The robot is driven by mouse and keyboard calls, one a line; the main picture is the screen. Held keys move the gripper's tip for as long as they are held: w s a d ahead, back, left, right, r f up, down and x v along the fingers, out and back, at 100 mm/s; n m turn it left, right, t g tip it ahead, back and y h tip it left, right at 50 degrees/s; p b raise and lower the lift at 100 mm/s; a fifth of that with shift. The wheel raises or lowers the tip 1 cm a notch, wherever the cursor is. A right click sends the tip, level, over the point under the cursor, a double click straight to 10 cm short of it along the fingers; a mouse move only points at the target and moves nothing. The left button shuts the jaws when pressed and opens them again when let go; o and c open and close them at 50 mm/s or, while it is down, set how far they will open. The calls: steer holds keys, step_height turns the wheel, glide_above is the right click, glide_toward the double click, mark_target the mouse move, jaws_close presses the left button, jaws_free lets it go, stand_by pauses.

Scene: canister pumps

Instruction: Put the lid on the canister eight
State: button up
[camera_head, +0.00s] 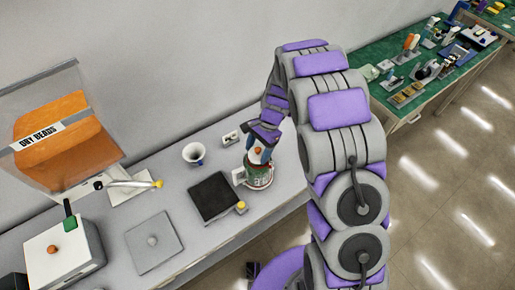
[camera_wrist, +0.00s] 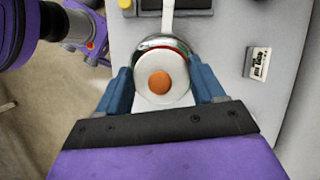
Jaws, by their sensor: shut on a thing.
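The lid (camera_wrist: 147,90) is a white disc with an orange knob, between my gripper's blue fingers in the wrist view. My gripper (camera_wrist: 160,80) is shut on it. In the head view the lid (camera_head: 258,157) is at the opening of the canister (camera_head: 259,180), and my gripper (camera_head: 259,150) is just above the canister. The canister is upright on the grey counter, with red and green bands and a pale handle on its left. In the wrist view the lid covers most of the canister (camera_wrist: 168,43); its metal rim shows at the top edge. I cannot tell whether the lid touches the rim.
A black scale-like plate (camera_head: 213,197) lies left of the canister. A white cup (camera_head: 193,154) and a small box (camera_head: 231,138) stand behind. A grey plate (camera_head: 153,243), white box and orange bead bin (camera_head: 62,140) are further left. A green bench (camera_head: 432,75) is at right.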

steer(key=o, duration=1.1)
steer(key=shift+r, duration=0.1)
steer(key=shift+r+p, duration=1.85)
steer(key=shift+r, duration=1.55)
steer(key=shift+c, duration=0.3)
jaws_close()
